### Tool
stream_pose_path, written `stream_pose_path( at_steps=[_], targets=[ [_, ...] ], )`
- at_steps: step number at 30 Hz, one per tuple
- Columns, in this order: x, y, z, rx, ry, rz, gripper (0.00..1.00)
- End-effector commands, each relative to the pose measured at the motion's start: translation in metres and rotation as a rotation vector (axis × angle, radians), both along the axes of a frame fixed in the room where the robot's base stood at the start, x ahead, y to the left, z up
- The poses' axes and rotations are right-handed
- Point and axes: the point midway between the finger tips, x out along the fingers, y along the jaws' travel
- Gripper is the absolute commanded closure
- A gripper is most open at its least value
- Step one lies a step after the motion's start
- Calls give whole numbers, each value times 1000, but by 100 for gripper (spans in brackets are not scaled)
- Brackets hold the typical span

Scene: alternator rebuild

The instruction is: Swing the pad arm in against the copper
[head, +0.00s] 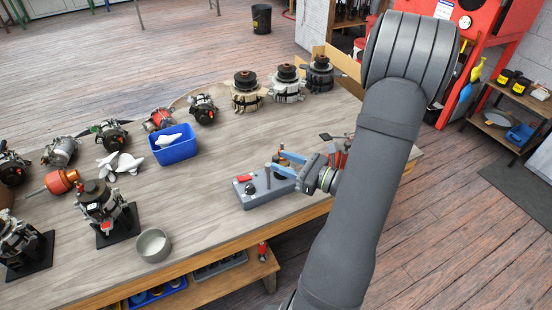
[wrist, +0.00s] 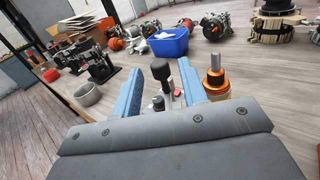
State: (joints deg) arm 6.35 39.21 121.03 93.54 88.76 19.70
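A grey fixture (head: 262,192) sits near the front edge of the workbench, with a small red part (head: 244,178) on it. In the wrist view a black-knobbed post (wrist: 161,72) stands on it, possibly the pad arm's handle; I cannot tell for sure. To its right is an upright orange-copper and silver stack (wrist: 216,76), possibly the copper. My gripper (head: 276,165) is over the fixture's far right part. In the wrist view its blue fingers (wrist: 160,85) are apart, one on each side of the knob. Contact with the knob cannot be told. The pad itself is not clearly visible.
A blue bin (head: 176,153) with white pieces stands behind the fixture. Several alternators line the bench's back and left. A grey bowl (head: 153,245) is at the front left. The bench top (head: 200,205) between bowl and fixture is clear.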

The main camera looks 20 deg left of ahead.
Motion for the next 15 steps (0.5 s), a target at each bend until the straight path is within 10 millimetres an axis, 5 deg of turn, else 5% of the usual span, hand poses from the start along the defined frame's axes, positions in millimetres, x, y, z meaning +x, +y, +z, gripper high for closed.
stream_pose_path(
  at_steps=[6,15],
  targets=[
    [4,22,0,-1,0,2,61],
    [5,29,0,0,1,-1,61]
  ],
)
